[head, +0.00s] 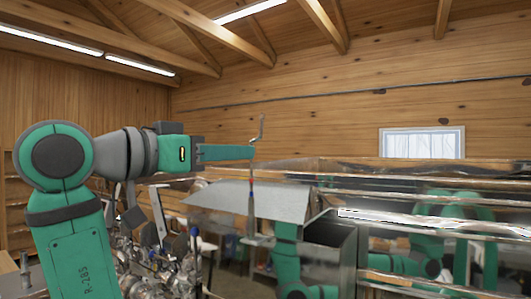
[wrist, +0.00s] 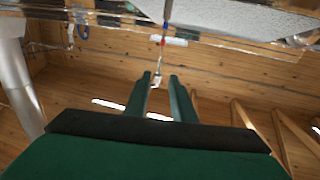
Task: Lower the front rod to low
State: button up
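The front rod (head: 251,205) is a thin upright metal rod with a bent top and small red and blue marks, standing in front of the metal evaporator (head: 440,212). In the wrist view the rod (wrist: 159,60) runs down from the top edge, with a red mark beside a pale label. My gripper (head: 252,153) reaches in from the left at the rod, below its bent top. In the wrist view my gripper (wrist: 159,82) has its two green fingers apart, with the rod's end showing in the gap. I cannot tell whether either finger touches the rod.
A sloped metal sheet (head: 245,200) lies behind and around the rod. A dark open metal box (head: 330,245) stands to the right. Cluttered metal machinery (head: 160,260) fills the space below my arm.

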jog(key=x, duration=0.8)
jog(key=shift+d, duration=0.3)
jog(key=shift+f, duration=0.1)
grip_shut()
